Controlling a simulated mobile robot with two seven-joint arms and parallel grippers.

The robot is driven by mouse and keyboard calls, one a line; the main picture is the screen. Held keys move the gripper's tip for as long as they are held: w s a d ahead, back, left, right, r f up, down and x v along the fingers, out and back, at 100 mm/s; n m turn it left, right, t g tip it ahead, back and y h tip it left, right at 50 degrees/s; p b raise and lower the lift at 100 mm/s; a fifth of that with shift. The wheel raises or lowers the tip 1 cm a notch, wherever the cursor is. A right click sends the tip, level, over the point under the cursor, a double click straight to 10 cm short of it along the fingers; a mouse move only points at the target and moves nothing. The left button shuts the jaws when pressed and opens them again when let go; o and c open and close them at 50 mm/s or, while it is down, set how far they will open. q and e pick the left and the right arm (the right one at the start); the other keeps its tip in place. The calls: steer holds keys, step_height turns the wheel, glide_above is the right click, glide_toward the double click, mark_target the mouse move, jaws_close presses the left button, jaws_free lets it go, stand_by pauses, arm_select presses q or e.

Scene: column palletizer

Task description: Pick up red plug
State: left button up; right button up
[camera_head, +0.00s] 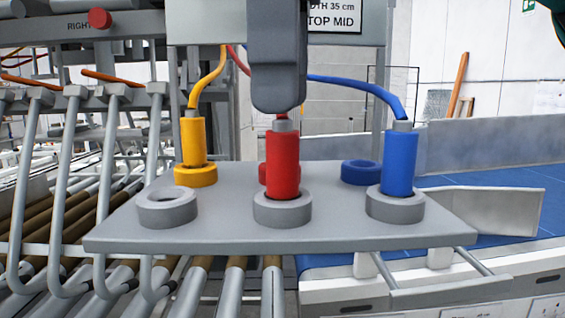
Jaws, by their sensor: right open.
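The red plug (283,165) stands upright in the middle grey ring socket (283,213) at the front of a grey shelf plate. My right gripper (279,104) is directly above it, pointing down, its lower end by the plug's grey top. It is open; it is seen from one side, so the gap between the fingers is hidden. I cannot tell whether the fingers are around the plug's top or just in front of it. The red cable is mostly hidden behind the gripper. My left gripper is not in view.
A yellow plug (193,142) stands in a yellow ring at the back left. A blue plug (399,162) stands in the right grey ring. The left grey ring (168,211) and the blue ring (358,172) are empty. A red ring (263,175) is partly hidden behind the red plug.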

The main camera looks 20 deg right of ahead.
mark_target(282, 130)
steer(key=shift+s+f, duration=0.1)
steer(key=shift+f, duration=2.6)
steer(key=shift+c, duration=0.5)
jaws_close()
steer(key=shift+r, duration=0.15)
steer(key=shift+r, duration=4.85)
